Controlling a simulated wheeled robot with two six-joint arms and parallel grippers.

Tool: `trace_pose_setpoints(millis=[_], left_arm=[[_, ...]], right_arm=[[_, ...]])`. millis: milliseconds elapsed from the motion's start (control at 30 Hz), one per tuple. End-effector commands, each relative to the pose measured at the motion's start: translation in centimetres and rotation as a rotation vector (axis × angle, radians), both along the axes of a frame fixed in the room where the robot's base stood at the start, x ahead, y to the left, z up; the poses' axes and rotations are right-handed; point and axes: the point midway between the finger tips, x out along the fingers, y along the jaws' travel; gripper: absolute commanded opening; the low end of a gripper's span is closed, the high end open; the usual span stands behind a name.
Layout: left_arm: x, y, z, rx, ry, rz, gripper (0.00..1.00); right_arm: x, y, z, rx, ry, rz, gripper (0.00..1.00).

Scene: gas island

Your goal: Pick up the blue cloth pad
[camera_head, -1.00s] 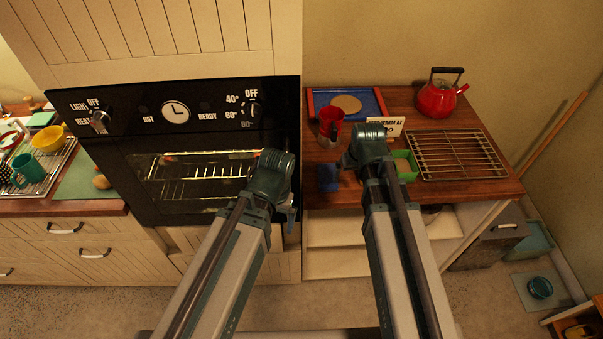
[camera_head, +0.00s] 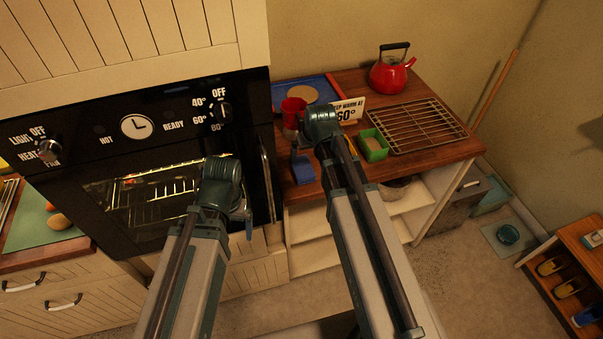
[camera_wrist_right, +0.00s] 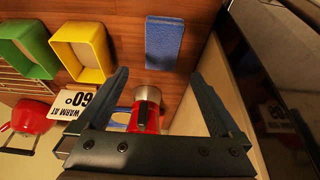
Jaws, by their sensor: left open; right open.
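The blue cloth pad (camera_head: 302,170) lies on the wooden counter (camera_head: 440,150) near its front left edge, just right of the oven. In the right wrist view the pad (camera_wrist_right: 164,43) lies beyond the fingertips, roughly in line with the gap between them. My right gripper (camera_wrist_right: 160,76) is open, with nothing between its fingers at the tips. In the head view my right wrist (camera_head: 322,120) hides part of the counter behind the pad. My left gripper (camera_head: 240,215) is in front of the oven door, pointing down, its fingers only partly visible.
The black oven (camera_head: 90,160) stands left.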

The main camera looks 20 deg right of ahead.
Motion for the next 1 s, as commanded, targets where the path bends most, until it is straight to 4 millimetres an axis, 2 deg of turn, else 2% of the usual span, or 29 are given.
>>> trace_pose_setpoints(millis=[33, 300, 667, 1000], left_arm=[[0.0, 0.0, -1.5, 0.000, 0.000, -0.001, 1.00], [0.0, 0.0, -5.2, 0.001, 0.000, -0.001, 1.00], [0.0, 0.0, -5.9, 0.000, 0.000, 0.000, 1.00], [0.0, 0.0, -9.7, 0.000, 0.000, 0.001, 1.00]], right_arm=[[0.5, 0.0, -1.6, 0.000, 0.000, 0.000, 1.00], [2.0, 0.1, -5.2, 0.000, 0.000, 0.000, 1.00], [2.3, 0.2, -5.9, 0.000, 0.000, 0.000, 1.00], [3.4, 0.5, -9.7, 0.000, 0.000, 0.000, 1.00]])
